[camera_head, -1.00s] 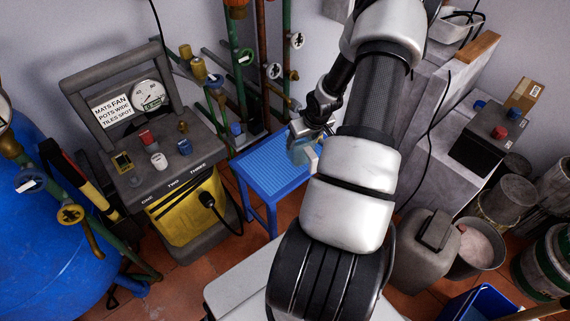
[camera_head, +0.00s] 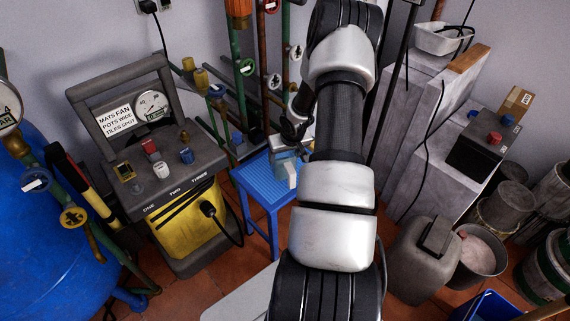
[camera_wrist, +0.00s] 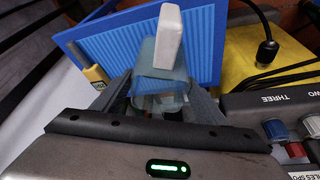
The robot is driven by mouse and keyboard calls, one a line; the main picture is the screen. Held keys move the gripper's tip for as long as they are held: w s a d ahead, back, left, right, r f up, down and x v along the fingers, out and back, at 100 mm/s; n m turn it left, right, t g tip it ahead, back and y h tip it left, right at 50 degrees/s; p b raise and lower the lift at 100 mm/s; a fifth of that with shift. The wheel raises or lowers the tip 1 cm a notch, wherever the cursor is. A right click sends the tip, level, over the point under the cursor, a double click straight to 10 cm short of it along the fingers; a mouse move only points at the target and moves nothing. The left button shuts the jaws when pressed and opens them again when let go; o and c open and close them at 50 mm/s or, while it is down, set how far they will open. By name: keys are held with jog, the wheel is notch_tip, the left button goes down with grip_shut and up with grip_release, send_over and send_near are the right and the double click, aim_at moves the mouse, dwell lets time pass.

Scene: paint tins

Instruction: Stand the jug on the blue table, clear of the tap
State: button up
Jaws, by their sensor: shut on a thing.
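The jug (camera_head: 279,165) is a translucent pale blue vessel with a white handle; it also shows in the wrist view (camera_wrist: 160,82), its handle toward the camera. My gripper (camera_wrist: 160,100) is shut on it, the grey fingers on either side of its body. In the head view my gripper (camera_head: 287,152) is partly hidden by my arm. The blue table (camera_head: 256,185) has a ribbed top, and the jug shows over its right part; it also fills the back of the wrist view (camera_wrist: 208,35). I cannot tell whether the jug touches the top. The tap's outlet cannot be made out behind my arm.
Pipes with round valves (camera_head: 247,67) rise behind the table. A yellow and grey machine (camera_head: 185,225) with a gauge and knobs stands left of it. A grey block (camera_head: 425,155) stands at the right. The table's left part is bare.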

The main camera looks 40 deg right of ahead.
jog(key=shift+f+b, duration=0.35)
jog(key=shift+f, duration=1.1)
jog(key=shift+f, duration=0.1)
jog(key=shift+f, duration=0.15)
jog(key=o, duration=1.8)
jog(key=shift+r, duration=0.4)
jog(key=p+v, duration=0.3)
jog(key=v, duration=0.8)
jog(key=shift+s+r, duration=0.15)
jog(key=shift+r, duration=0.15)
